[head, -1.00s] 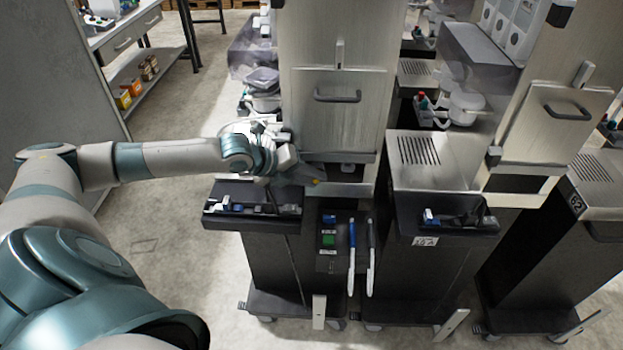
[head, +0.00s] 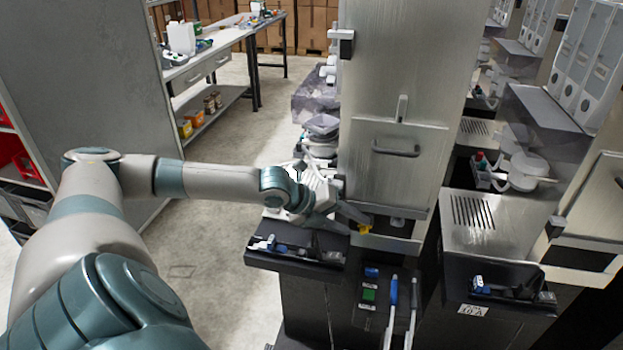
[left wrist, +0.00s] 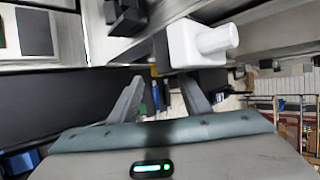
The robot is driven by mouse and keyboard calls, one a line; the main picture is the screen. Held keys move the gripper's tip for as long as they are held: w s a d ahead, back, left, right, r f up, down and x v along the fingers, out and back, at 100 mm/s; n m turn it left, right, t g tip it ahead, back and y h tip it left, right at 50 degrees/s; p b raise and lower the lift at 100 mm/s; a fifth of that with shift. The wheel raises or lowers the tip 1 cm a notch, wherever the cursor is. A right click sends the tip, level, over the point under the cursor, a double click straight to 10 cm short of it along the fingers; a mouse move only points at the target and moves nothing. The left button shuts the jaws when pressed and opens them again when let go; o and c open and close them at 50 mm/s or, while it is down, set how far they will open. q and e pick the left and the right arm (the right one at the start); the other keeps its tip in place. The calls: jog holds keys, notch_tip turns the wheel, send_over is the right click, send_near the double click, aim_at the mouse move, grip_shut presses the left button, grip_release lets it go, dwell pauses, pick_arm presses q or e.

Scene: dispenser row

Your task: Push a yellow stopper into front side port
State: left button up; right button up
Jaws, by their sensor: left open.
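A small yellow piece, likely the stopper (head: 364,229), shows at the low front of the tall metal dispenser (head: 393,170), under its handled panel. It is partly hidden, and I cannot tell how deep it sits in the port. My left gripper (head: 348,219) is open, with its fingertips close to the yellow piece; I cannot tell whether they touch it. In the left wrist view the two fingers (left wrist: 166,88) are spread apart, with a sliver of yellow beyond them, beside a white block with a round end (left wrist: 200,43). My right gripper is not in view.
A dark tray with blue-marked parts (head: 297,253) is just below my left gripper. A panel with a green button (head: 369,294) and two pens (head: 391,308) is to its right. Another dispenser (head: 488,225) stands further right. A workbench (head: 205,62) is at the back left, with open floor before it.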

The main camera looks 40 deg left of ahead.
pick_arm(q)
jog(key=b+v, duration=0.1)
jog(key=v, duration=1.2)
jog(key=shift+s+b, duration=0.25)
jog(key=shift+b, duration=0.15)
dwell(0.3)
